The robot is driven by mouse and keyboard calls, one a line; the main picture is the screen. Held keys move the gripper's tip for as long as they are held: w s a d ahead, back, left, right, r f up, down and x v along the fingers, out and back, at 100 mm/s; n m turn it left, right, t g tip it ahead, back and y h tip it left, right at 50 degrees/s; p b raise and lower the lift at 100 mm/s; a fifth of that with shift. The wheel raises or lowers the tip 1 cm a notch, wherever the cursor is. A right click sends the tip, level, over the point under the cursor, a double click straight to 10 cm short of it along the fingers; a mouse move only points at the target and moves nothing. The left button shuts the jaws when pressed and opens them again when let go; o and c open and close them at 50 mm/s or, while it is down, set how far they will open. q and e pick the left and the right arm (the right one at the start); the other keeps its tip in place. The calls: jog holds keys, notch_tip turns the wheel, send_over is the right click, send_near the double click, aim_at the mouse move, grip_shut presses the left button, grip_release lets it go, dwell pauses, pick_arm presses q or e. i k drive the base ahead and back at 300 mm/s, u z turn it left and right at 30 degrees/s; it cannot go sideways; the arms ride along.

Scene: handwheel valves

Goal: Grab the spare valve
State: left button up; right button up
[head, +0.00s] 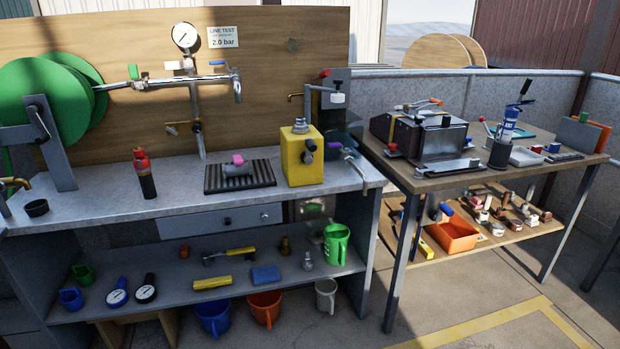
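A small grey valve body with a pink handle (238,167) lies on a black ribbed mat (256,182) on the grey workbench, and it looks like the spare valve. Nothing covers it. Neither of my grippers shows in the head view.
A yellow block (302,163) with a knob stands right of the mat. A red-and-black bottle (144,174) stands to its left. Piping with a gauge (185,37) is mounted behind. Bare bench top lies between bottle and mat. A cluttered wooden table (400,175) adjoins at right.

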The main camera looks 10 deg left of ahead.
aim_at(231, 169)
jog(key=z, duration=0.2)
jog(key=i, duration=0.85)
jog(key=u, duration=0.35)
